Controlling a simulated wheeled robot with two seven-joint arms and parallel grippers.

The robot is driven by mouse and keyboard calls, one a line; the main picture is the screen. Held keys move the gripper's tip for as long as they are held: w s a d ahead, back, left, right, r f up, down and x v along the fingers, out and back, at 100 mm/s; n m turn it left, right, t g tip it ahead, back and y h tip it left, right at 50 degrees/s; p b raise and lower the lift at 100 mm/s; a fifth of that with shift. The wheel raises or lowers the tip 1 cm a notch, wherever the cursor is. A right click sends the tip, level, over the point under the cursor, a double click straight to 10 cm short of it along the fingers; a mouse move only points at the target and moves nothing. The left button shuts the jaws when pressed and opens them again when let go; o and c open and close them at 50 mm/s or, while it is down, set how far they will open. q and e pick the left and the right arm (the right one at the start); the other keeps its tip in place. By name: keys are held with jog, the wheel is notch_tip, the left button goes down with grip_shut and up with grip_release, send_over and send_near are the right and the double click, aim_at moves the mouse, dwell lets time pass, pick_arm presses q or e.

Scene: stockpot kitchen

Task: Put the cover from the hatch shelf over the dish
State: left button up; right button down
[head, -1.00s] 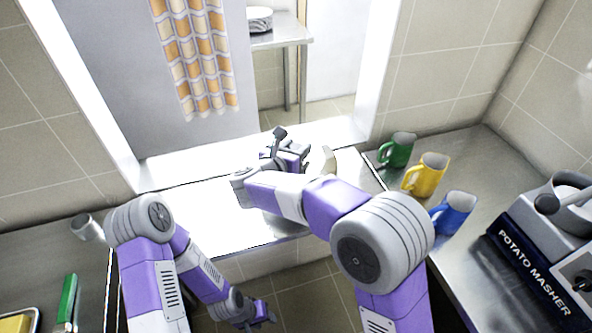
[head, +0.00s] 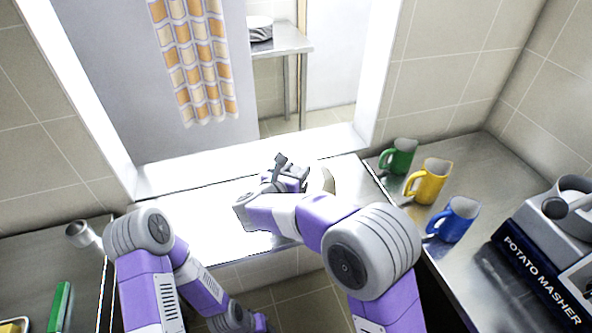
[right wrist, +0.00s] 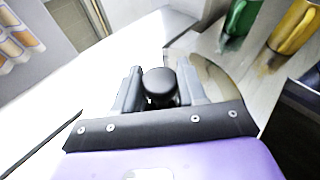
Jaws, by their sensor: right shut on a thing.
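My right gripper (head: 285,172) is over the bright hatch shelf (head: 190,205). In the right wrist view its fingers (right wrist: 159,88) are closed on a round black knob (right wrist: 159,82). The knob appears to belong to the cover, a shiny curved piece (right wrist: 222,88) beside and below the fingers. In the head view only a curved, greyish-beige part of the cover (head: 328,182) shows to the right of the gripper. My arm hides the rest, and I cannot tell whether it touches the shelf. My left gripper (head: 260,323) is low at the bottom edge, mostly cut off. I cannot make out the dish.
Green (head: 400,157), yellow (head: 430,180) and blue (head: 458,218) mugs stand on the right counter, near the potato masher box (head: 540,255). A small metal cup (head: 80,233) and a green-handled item (head: 60,308) are on the left counter. A curtain (head: 195,65) hangs in the hatch.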

jog(key=shift+f, duration=0.15)
jog(key=c, duration=0.6)
grip_release()
jog(key=shift+r, duration=0.45)
jog(key=p+v, duration=0.2)
jog(key=v, duration=0.8)
jog(key=shift+s+a+r, duration=0.2)
jog(key=shift+s+r, duration=0.1)
jog(key=shift+r, duration=0.05)
jog(key=shift+s+a+r+p, duration=0.15)
jog(key=shift+s+a+p, duration=0.15)
jog(key=shift+s, duration=0.3)
